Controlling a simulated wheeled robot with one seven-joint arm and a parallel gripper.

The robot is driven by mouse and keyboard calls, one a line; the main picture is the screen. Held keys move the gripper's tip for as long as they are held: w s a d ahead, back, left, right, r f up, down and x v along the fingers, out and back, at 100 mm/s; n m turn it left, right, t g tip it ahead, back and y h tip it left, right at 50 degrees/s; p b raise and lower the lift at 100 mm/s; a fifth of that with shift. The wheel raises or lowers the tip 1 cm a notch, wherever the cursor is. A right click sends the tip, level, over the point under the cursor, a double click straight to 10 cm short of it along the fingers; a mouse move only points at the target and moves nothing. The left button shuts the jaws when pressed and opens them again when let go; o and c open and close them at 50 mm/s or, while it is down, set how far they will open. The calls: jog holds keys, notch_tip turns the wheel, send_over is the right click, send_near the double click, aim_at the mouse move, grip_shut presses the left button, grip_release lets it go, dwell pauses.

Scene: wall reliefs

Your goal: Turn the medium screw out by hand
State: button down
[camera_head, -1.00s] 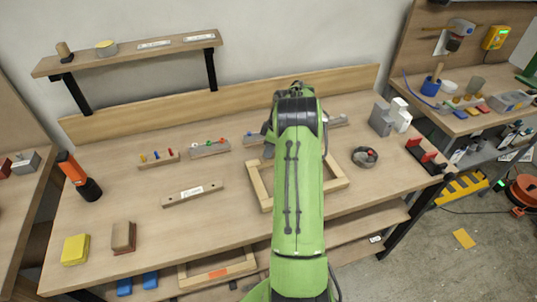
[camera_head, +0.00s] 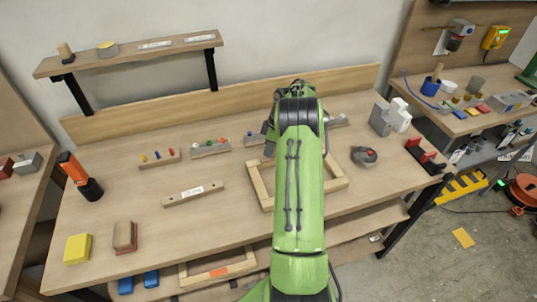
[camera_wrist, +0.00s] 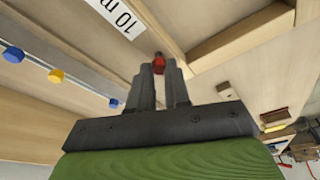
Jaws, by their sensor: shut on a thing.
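In the wrist view, my gripper (camera_wrist: 162,72) has its two dark fingers close together around a small red-headed screw (camera_wrist: 160,62), whose red head shows at the fingertips. The screw's shaft and the hole it sits in are hidden, so I cannot tell how deep it is. A white label (camera_wrist: 116,17) reading "10 m", cut off by the frame edge, lies just beyond the fingertips. In the head view, my green arm hides the screw and most of the gripper.

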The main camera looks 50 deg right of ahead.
jog(key=shift+w+a+p+v, duration=0.2)
jog(key=shift+p+v, duration=0.5)
jog(key=shift+v, duration=0.25)
jog(key=shift+w+a+p+v, duration=0.1)
jog(key=shift+w+p+v, duration=0.05)
jog(key=shift+p+v, duration=0.7)
jog(key=shift+r, duration=0.2)
jog(key=shift+p+v, duration=0.7)
jog(key=shift+v, duration=0.3)
jog(key=shift+w+a, duration=0.1)
jog(key=shift+w, duration=0.1)
